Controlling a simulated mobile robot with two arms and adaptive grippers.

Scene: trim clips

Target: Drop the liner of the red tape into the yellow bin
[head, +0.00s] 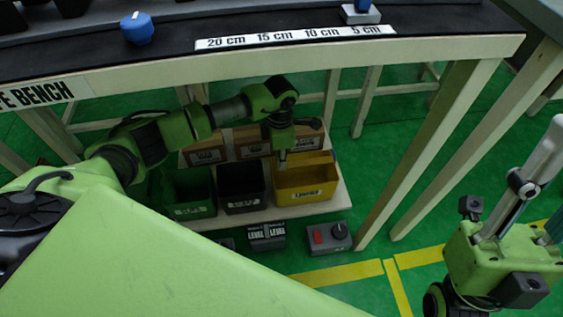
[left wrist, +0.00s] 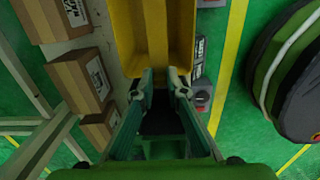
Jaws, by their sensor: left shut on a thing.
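The yellow bin (head: 306,194) stands on a low shelf under the bench, at the right end of a row of bins. My left gripper (head: 283,160) hangs over the yellow bin's left part, pointing down. In the left wrist view, the yellow bin (left wrist: 182,45) lies just beyond the two teal fingers (left wrist: 164,88). The left gripper is shut on a thin thing, the liner, which I can barely make out between the fingers. The red tape is not seen. My right arm's green end shows at the right of the head view; its fingertips cannot be made out.
A black bin (head: 240,187) and a green bin (head: 188,195) stand left of the yellow one. Cardboard boxes (head: 252,143) stand behind. Small control boxes (head: 328,238) sit in front on the floor. The bench top (head: 180,34) is above, with a leg (head: 425,150) to the right.

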